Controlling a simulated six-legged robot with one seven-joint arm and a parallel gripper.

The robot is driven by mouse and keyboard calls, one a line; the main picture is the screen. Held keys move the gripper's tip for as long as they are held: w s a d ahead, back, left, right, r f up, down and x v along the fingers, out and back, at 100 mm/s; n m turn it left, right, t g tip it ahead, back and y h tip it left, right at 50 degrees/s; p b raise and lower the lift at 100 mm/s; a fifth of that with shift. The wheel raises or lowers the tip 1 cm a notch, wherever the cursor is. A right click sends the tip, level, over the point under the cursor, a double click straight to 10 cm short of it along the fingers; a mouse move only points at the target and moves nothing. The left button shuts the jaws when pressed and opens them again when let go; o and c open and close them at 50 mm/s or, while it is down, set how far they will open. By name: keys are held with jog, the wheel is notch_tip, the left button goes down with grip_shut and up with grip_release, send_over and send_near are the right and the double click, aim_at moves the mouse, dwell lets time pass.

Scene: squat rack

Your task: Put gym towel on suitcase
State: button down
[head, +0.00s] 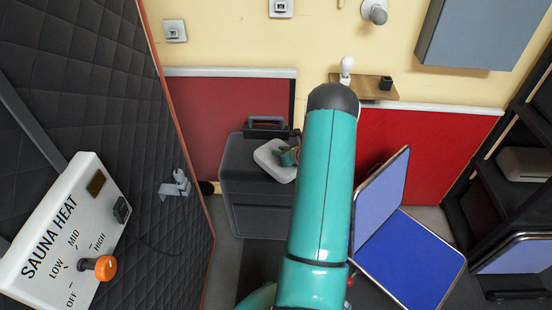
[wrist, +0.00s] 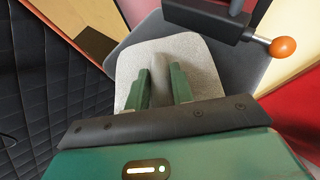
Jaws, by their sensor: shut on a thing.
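The gym towel (head: 268,161) is a pale, rounded cloth over the top of the dark grey suitcase (head: 258,220). In the wrist view the towel (wrist: 200,58) spreads below and ahead of my fingers, with a raised fold between them. My gripper (head: 288,157) is shut on that fold; its two green fingers also show in the wrist view (wrist: 161,85). The suitcase top (wrist: 150,30) shows around the towel. I cannot tell whether the towel's whole underside rests on it. My arm hides part of the suitcase's right side in the head view.
A black handle (head: 267,126) stands at the suitcase's back edge. A dark quilted wall (head: 95,65) is close on the left, with a sauna heat panel (head: 70,235). A blue folded seat (head: 410,260) stands right of my arm, and a black shelf (head: 510,180) farther right.

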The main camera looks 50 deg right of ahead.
aim_at(276, 159)
jog(key=w+f, duration=0.2)
jog(key=shift+w+d+f, duration=0.15)
jog(key=shift+d+f, duration=0.15)
jog(key=shift+w+f, duration=0.2)
jog(key=shift+f, duration=1.5)
jog(key=shift+f, duration=0.1)
jog(key=c, duration=1.2)
grip_release()
